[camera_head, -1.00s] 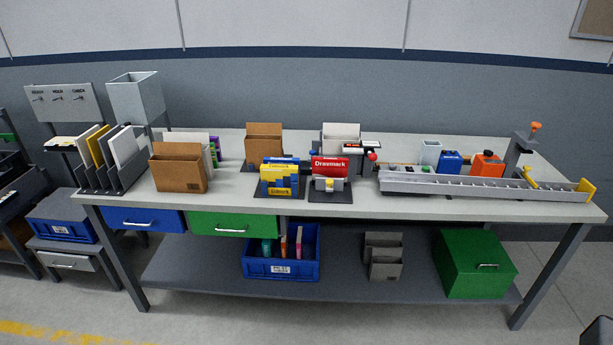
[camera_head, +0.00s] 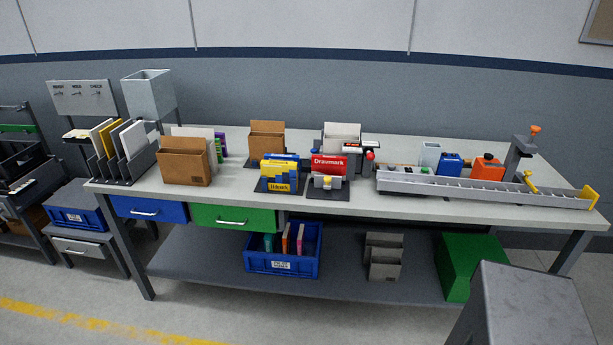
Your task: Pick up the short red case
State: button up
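A red case (camera_head: 329,164) with white lettering stands upright on the bench, right of centre. It sits in a dark holder (camera_head: 313,191) with a small pale and yellow part in front of it, which covers its lower middle. I cannot tell its full height. A yellow and blue case (camera_head: 279,176) stands in a similar holder just to its left. My gripper is not in view.
The grey bench (camera_head: 228,183) has brown file boxes (camera_head: 186,163) to the left and a long grey rail (camera_head: 480,187) to the right. A blue crate (camera_head: 283,263) is on the lower shelf. A grey block-like shape (camera_head: 522,310) is close at lower right, partly covering a green box (camera_head: 465,262).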

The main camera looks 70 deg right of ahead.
aim_at(321, 165)
jog(key=u, duration=0.35)
jog(key=i, duration=0.75)
jog(key=u, duration=1.1)
jog(key=k, duration=0.1)
jog(key=z, duration=2.9)
